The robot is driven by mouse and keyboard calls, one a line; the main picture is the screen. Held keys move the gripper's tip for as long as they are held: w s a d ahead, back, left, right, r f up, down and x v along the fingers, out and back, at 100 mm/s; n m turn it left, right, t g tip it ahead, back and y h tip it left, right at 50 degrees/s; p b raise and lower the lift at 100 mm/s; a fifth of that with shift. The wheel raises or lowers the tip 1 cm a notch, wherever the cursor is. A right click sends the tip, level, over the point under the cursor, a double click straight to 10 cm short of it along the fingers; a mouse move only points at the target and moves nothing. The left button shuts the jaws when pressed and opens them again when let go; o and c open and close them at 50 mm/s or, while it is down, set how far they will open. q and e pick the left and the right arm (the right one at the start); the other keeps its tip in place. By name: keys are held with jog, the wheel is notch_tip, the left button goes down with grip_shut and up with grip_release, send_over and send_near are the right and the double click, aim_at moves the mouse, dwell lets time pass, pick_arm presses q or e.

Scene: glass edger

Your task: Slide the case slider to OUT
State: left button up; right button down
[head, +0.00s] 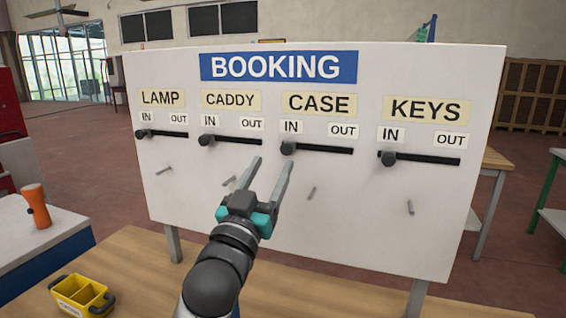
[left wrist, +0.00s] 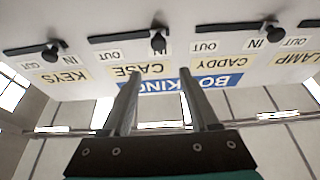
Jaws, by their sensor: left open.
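The white BOOKING board (head: 350,210) stands upright on a wooden table. The case slider knob (head: 288,149) is dark and round, at the left, IN end of its black slot (head: 325,150). The OUT label (head: 343,131) is above the slot's right end. In the left wrist view, where the board appears upside down, the knob (left wrist: 158,43) shows ahead of the fingers, at the slot's IN end. My left gripper (head: 272,164) is open and empty in front of the board. Its right fingertip appears just below the case knob; contact cannot be told. My right gripper is not in view.
The lamp knob (head: 141,134), caddy knob (head: 205,140) and keys knob (head: 388,158) are at their IN ends. Thin pegs (head: 311,193) stick out below the slots. A yellow caddy (head: 82,295) sits on the table (head: 130,262) at the lower left.

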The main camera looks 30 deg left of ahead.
aim_at(285, 152)
pick_arm(q)
jog(key=w, duration=0.2)
jog(key=w+a+p, duration=0.1)
jog(key=w, duration=0.2)
jog(key=shift+w+a+f, duration=0.1)
jog(key=shift+w+a, duration=0.05)
jog(key=shift+w, duration=0.1)
jog(key=shift+x, duration=0.75)
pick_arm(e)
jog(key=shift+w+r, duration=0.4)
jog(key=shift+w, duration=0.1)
pick_arm(q)
jog(key=shift+f, duration=0.1)
grip_shut()
